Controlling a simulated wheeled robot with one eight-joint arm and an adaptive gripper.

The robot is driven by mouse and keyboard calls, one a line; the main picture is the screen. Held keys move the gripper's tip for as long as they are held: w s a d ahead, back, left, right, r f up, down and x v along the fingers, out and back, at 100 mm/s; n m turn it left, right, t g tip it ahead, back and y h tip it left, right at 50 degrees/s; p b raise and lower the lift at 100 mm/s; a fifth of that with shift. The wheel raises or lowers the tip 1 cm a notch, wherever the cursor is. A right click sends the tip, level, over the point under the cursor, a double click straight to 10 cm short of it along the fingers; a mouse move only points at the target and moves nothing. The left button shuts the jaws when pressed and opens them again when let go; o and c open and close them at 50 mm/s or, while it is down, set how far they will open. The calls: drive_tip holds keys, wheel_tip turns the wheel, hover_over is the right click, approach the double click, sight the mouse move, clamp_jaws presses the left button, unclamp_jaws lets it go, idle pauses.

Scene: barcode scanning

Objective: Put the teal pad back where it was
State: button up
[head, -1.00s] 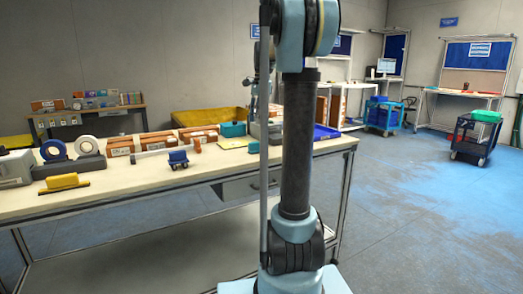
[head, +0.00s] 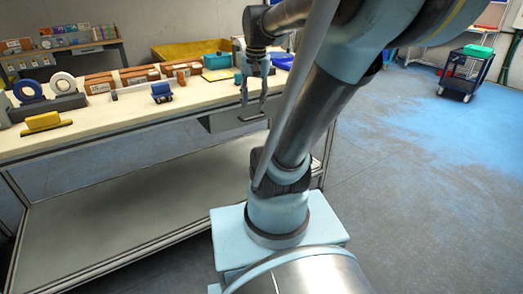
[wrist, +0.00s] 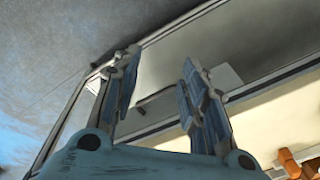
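A small teal piece (head: 238,79), which looks like the teal pad, lies on the table's front part beside the yellow pad. It is partly hidden by my arm. My gripper (head: 253,102) hangs fingers down in front of the table edge, by the grey drawer (head: 228,117). In the wrist view my gripper (wrist: 157,68) has its two fingers apart with nothing held between them. The drawer front and its dark handle (wrist: 140,106) show beyond the fingers. No teal pad shows in the wrist view.
The table (head: 120,112) holds a teal box (head: 217,61), a yellow pad (head: 218,76), a blue scanner-like item (head: 161,91), a yellow block (head: 43,122) and several brown boxes. A yellow bin (head: 190,49) stands behind. A dark cart (head: 468,70) stands at the right; the floor between is clear.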

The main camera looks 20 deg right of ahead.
drive_tip(key=s+f+n+t, duration=0.1)
drive_tip(key=s+f+n, duration=0.4)
drive_tip(key=s+f, duration=0.6)
wheel_tip(320, 180, down, 3)
drive_tip(key=shift+r, duration=0.1)
drive_tip(key=shift+d, duration=0.1)
drive_tip(key=shift+w+f, duration=0.2)
drive_tip(key=shift+w, duration=0.2)
